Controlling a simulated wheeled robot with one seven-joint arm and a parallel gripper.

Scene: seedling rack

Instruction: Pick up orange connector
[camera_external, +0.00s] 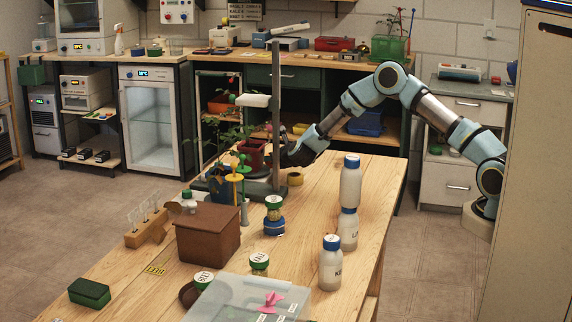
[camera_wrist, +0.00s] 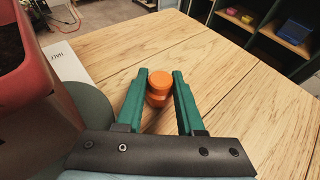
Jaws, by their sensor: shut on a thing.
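The orange connector (camera_wrist: 159,88) is a short, rounded piece with a narrower waist, in the wrist view between the two green fingers of my gripper (camera_wrist: 160,76). The fingers are shut on it, one on each side, near their tips. Whether it touches the wooden table below cannot be told. In the external view my gripper (camera_external: 290,155) is low over the far part of the table, beside the stand.
The wooden table (camera_external: 345,200) has a stand with a tall post (camera_external: 276,110) and a dark red pot (camera_external: 251,155) close by my gripper. The table's far right is clear.

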